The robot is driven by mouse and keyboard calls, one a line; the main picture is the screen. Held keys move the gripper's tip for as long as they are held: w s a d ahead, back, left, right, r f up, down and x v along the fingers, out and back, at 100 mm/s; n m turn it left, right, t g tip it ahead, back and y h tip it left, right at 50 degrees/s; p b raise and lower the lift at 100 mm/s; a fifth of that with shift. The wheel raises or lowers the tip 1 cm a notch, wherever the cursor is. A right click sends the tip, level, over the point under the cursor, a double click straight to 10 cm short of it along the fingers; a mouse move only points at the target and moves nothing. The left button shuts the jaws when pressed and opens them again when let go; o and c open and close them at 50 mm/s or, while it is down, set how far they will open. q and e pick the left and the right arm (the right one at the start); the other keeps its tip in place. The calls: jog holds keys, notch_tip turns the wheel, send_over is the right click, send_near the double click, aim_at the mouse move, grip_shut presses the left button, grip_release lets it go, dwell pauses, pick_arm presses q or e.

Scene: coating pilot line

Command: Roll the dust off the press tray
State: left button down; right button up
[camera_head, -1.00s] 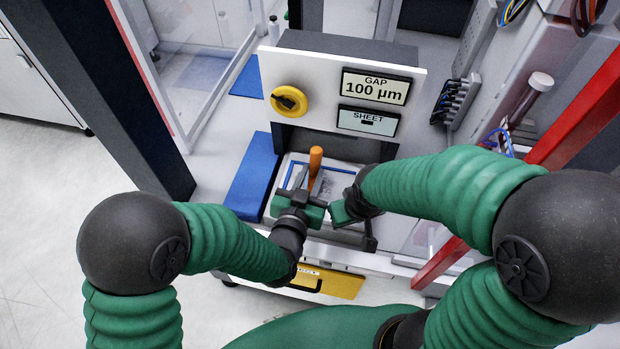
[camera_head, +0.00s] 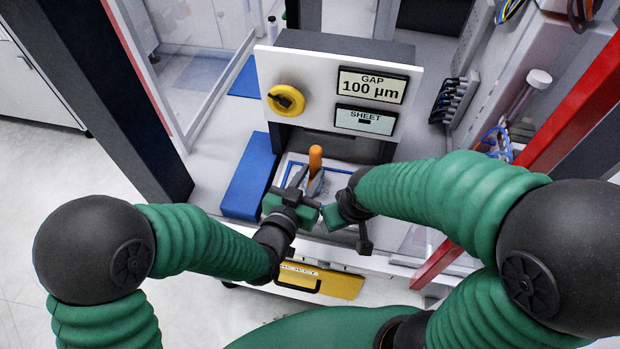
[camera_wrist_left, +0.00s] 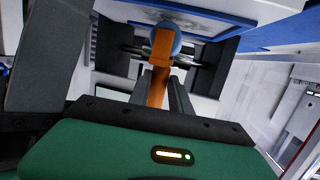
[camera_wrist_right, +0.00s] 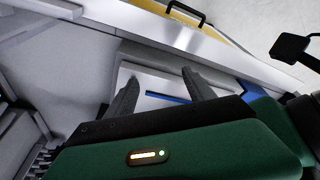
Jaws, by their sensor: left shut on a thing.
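My right gripper (camera_head: 338,208) is at the tray's near right. In the right wrist view its fingers (camera_wrist_right: 160,85) are apart, with the tray (camera_wrist_right: 150,77) beyond.
A blue pad (camera_head: 247,180) lies left of the tray. A yellow drawer (camera_head: 335,282) is below the front edge. A red post (camera_head: 560,130) stands at right.

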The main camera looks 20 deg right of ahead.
pick_arm(q)
jog(key=shift+w+a+r+m+h, duration=0.1)
jog(key=shift+w+a+m+h, duration=0.15)
jog(key=shift+a+h, duration=0.2)
pick_arm(e)
jog(key=shift+s+a+f, duration=0.25)
jog(key=shift+a+f, duration=0.05)
jog(key=shift+f, duration=0.3)
pick_arm(q)
jog(key=shift+w+a, duration=0.45)
jog(key=shift+a, duration=0.35)
jog(key=shift+w+a, duration=0.45)
jog(key=shift+a, duration=0.3)
pick_arm(e)
jog(key=shift+f, duration=0.1)
jog(key=shift+s, duration=0.1)
jog(key=r+p, duration=0.1)
jog(key=w+r+p, duration=0.1)
jog(key=r+p, duration=0.1)
jog(key=p, duration=0.1)
jog(key=shift+w+r, duration=0.1)
jog(key=shift+w, duration=0.15)
jog(key=shift+s+a+r, duration=0.1)
jog(key=shift+s+r, duration=0.1)
pick_arm(q)
jog(key=r, duration=0.2)
jog(key=w+r, duration=0.1)
jog(key=r, duration=0.1)
jog(key=shift+r, duration=0.3)
